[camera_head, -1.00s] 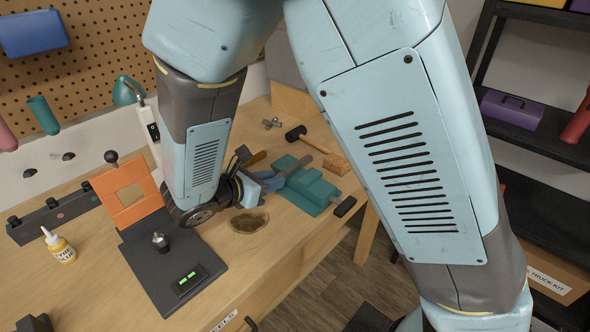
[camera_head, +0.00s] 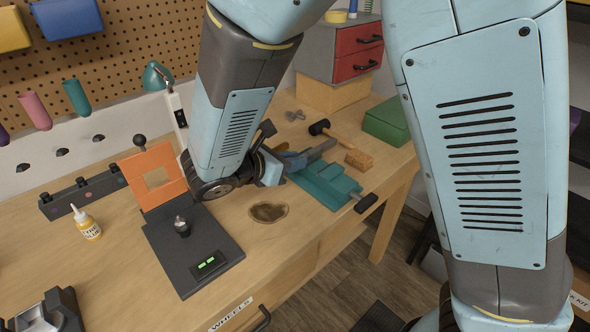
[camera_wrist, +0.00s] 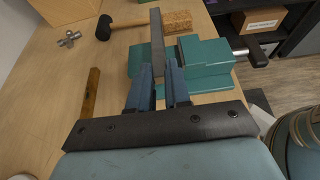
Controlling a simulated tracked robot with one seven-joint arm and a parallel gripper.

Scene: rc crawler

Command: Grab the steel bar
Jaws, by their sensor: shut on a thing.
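The steel bar (camera_wrist: 157,38) is a flat grey bar that points away from my gripper (camera_wrist: 156,76) in the wrist view. My gripper's two blue fingers are shut on its near end. The bar passes over or between parts of the teal vise (camera_wrist: 205,60); I cannot tell whether it touches them. In the head view the bar (camera_head: 316,153) shows just behind the vise (camera_head: 325,182), and my gripper (camera_head: 292,163) is partly hidden by my wrist.
A hammer (camera_head: 330,132), a tan brush or block (camera_head: 358,160) and a green box (camera_head: 387,122) lie beyond the vise. A dark stand with an orange frame (camera_head: 152,172) is left of my arm.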

